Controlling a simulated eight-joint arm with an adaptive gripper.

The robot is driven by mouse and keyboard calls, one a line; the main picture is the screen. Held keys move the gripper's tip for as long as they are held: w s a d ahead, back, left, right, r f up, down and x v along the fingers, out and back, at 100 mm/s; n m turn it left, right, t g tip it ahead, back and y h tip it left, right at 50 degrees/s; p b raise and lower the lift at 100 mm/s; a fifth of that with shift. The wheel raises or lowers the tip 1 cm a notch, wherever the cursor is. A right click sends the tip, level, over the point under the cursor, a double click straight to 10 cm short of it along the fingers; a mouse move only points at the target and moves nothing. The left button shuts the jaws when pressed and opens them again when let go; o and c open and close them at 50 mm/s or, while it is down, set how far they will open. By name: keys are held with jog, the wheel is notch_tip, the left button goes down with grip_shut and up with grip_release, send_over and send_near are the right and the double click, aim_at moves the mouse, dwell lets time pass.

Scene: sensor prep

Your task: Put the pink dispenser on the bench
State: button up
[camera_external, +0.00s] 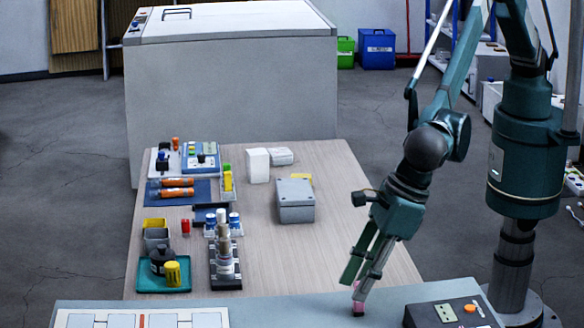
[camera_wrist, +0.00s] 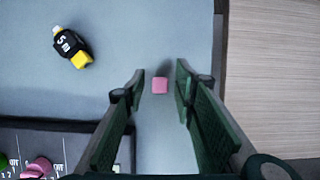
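A small pink block-like thing, apparently the pink dispenser (camera_external: 358,308), stands on the blue-grey surface (camera_external: 290,312) in the foreground. In the wrist view the pink dispenser (camera_wrist: 160,85) shows as a small square between my fingers, with a gap on each side. My gripper (camera_external: 359,285) points down, its fingertips close above or beside the dispenser. In the wrist view my gripper (camera_wrist: 159,72) has its two green-padded fingers apart, with nothing held. A wood-topped table (camera_external: 300,240) adjoins the blue-grey surface; I cannot tell which of the two is the bench.
A dark control panel (camera_external: 450,313) with coloured knobs lies to the right. A black bottle with yellow (camera_wrist: 72,46) lies at the wrist view's upper left. Vials, a teal tray (camera_external: 145,285) and a grey box (camera_external: 295,200) occupy the wooden table. Its right front is clear.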

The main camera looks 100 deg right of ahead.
jog(key=v, duration=1.1)
jog(key=shift+s+r+p, duration=0.25)
jog(key=shift+r+p, duration=0.05)
jog(key=shift+p, duration=0.1)
dwell(0.5)
